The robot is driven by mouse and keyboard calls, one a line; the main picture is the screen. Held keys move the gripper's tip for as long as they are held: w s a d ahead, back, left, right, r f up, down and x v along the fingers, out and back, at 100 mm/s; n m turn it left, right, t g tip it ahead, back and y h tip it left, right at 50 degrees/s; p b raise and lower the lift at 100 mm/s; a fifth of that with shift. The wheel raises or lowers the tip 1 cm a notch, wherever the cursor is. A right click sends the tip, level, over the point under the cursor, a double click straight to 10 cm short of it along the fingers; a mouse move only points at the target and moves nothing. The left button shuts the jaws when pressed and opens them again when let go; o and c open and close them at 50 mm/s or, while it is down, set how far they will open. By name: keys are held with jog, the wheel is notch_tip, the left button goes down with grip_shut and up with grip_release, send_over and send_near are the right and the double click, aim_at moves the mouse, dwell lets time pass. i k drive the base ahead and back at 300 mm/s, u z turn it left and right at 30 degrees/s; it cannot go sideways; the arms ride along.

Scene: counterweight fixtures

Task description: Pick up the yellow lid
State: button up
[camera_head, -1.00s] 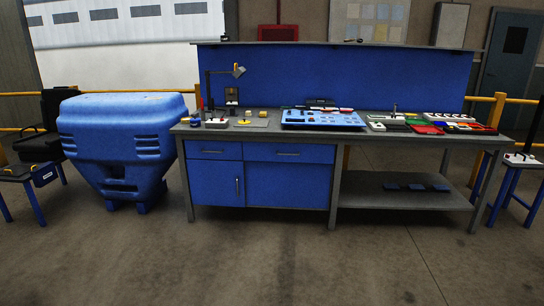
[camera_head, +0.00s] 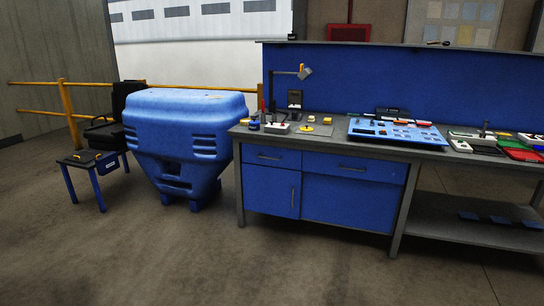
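Several small yellow things are in view, and at this distance I cannot tell for sure which is the lid. A flat yellow piece (camera_head: 307,129) lies on a thin grey plate on the left half of the workbench (camera_head: 345,139). Another small yellow piece (camera_head: 312,119) is just behind it. A yellow-and-blue item (camera_head: 254,124) sits near the bench's left end. A yellow piece (camera_head: 78,156) also lies on the small dark table at the far left. My gripper is not in view.
A blue panel (camera_head: 388,132) with small parts and a desk lamp (camera_head: 305,73) stand on the bench. A large blue bin (camera_head: 185,140) is left of the bench. A small table (camera_head: 92,164) stands farther left by a yellow rail (camera_head: 45,111). The floor in front is clear.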

aim_at(307, 128)
jog(key=u, duration=0.4)
jog(key=i, duration=0.9)
jog(key=u, duration=0.3)
jog(key=i, duration=2.05)
jog(key=z, duration=0.5)
jog(key=i, duration=0.65)
jog(key=z, duration=0.1)
